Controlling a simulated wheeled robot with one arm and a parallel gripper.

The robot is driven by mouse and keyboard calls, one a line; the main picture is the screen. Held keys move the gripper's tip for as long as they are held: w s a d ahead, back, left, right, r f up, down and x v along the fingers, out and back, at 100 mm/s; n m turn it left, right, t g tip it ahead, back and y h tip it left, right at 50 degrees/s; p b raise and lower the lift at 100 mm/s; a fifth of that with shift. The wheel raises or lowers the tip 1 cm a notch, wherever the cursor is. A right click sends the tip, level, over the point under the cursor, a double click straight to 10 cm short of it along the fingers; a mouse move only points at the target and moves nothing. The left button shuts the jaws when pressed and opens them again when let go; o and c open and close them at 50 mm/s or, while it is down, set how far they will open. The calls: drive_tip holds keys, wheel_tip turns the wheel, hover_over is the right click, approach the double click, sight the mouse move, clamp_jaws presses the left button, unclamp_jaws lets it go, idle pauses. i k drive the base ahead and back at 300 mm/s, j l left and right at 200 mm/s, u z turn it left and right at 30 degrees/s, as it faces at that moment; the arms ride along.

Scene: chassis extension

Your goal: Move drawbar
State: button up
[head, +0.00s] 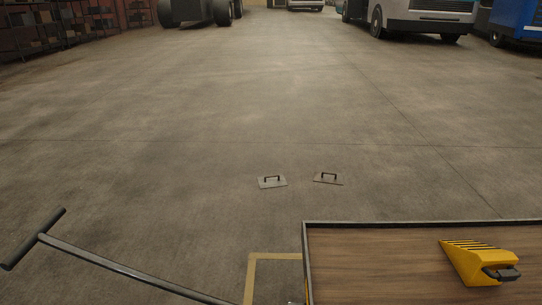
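The drawbar (115,267) shows at the lower left in the head view. It is a long dark metal rod with a crossbar handle (37,237) at its left end. It runs down to the right and leaves the bottom edge of the picture near a yellow floor line. Its far end at the bottom is cut off from view. The wood-topped platform (380,254) with a dark rim stands to the right of the rod. My gripper is not in view.
A yellow wedge (475,262) with black stripes and a dark handle sits on the platform. Two small plates with handles (272,182) (328,178) lie on the concrete floor ahead. Vehicles (425,18) and shelves (60,27) stand far back.

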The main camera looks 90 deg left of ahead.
sight(39, 235)
drive_tip(key=k+l+u, duration=0.1)
drive_tip(key=u, duration=4.3)
drive_tip(key=i+j+u, duration=0.25)
drive_tip(key=i+j, duration=0.35)
drive_tip(key=i, duration=0.2)
